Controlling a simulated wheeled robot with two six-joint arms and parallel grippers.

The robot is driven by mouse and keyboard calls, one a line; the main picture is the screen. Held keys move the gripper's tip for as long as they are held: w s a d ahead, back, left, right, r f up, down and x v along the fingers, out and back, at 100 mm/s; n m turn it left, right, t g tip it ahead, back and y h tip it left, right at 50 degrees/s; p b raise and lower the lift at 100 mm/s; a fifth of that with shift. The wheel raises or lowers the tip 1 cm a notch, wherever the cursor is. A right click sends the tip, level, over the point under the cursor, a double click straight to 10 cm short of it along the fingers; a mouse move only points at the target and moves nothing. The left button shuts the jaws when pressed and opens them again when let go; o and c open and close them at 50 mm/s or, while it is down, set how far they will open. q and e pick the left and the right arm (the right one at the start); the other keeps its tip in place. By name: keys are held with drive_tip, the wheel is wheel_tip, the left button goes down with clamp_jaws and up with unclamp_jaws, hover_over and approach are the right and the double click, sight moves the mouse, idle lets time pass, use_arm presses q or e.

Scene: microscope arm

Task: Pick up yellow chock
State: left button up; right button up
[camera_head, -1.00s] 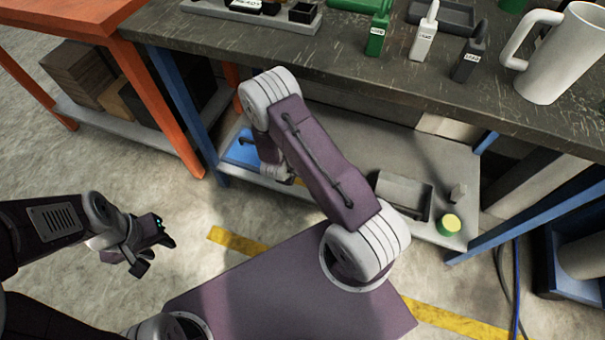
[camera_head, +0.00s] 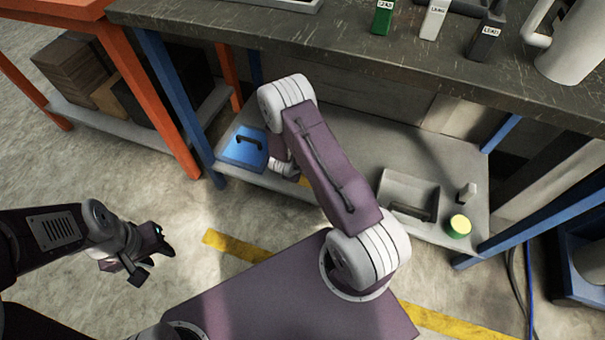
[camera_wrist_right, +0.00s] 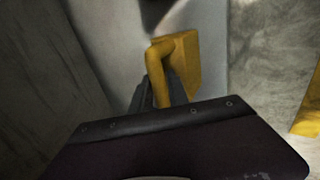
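The yellow chock (camera_wrist_right: 186,60) with its looped handle shows in the right wrist view. A small yellow piece, likely the same chock, shows at the lower shelf in the head view (camera_head: 303,181), mostly hidden by my right arm. My right gripper (camera_wrist_right: 162,92) is at the handle, with dark fingers on both sides of the handle's bar. I cannot tell whether they are clamped on it. In the head view my right arm hides these fingers. My left gripper (camera_head: 153,262) is over the floor at left, its fingers apart and empty.
An orange table (camera_head: 50,12) stands at left. Blue legs flank the shelf.

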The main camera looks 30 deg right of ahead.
clamp_jaws()
idle(1.0)
wheel_tip(320, 180, up, 9)
drive_tip(key=p, duration=0.6)
drive_tip(key=shift+r+p, duration=0.45)
drive_tip(key=shift+r, duration=0.1)
